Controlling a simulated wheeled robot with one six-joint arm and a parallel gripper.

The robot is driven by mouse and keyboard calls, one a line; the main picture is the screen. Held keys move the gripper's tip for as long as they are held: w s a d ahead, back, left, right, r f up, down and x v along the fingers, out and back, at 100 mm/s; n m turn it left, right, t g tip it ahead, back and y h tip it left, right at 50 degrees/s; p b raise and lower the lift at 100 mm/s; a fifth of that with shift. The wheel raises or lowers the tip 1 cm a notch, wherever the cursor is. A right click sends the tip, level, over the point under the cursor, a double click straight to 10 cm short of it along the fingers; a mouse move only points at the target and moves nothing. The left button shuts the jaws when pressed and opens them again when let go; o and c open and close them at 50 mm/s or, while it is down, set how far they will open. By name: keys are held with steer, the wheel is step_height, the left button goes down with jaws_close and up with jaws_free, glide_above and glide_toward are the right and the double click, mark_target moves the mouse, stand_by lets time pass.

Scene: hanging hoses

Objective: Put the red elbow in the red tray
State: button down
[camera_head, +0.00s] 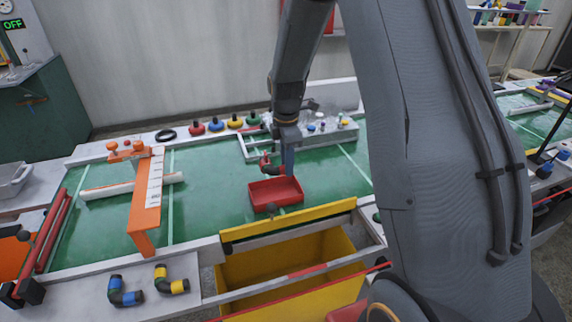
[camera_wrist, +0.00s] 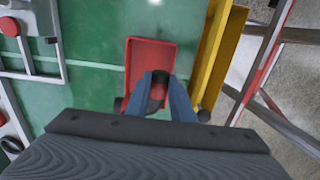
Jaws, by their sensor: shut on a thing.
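The red tray (camera_head: 276,194) sits on the green mat, near its front edge, and looks empty; it also shows in the wrist view (camera_wrist: 149,55). My gripper (camera_head: 285,168) points down and is shut on the red elbow (camera_head: 266,165), which has dark ends. In the head view the elbow appears just above the tray's back edge. In the wrist view the blue fingers of my gripper (camera_wrist: 163,82) close around the elbow (camera_wrist: 157,92) over the tray's near end. The fingers hide part of the elbow. Its exact height above the tray is hard to tell.
A yellow bin (camera_head: 290,262) lies in front of the tray. A blue elbow (camera_head: 124,292) and a yellow elbow (camera_head: 171,280) lie on the front left ledge. An orange stand (camera_head: 147,205) is at left. A grey frame with small parts (camera_head: 310,133) lies behind.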

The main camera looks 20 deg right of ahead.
steer(key=shift+a+f+b, duration=0.1)
steer(key=shift+f+b, duration=1.45)
steer(key=shift+f, duration=0.6)
steer(key=shift+f+b, duration=0.95)
steer(key=shift+f, duration=1.95)
steer(key=c, duration=1.5)
jaws_free()
steer(key=shift+o, duration=0.2)
step_height(320, 180, up, 8)
steer(key=shift+f+b, duration=0.1)
steer(key=shift+b, duration=0.45)
steer(key=shift+r+p, duration=2.75)
steer(key=shift+r, duration=0.8)
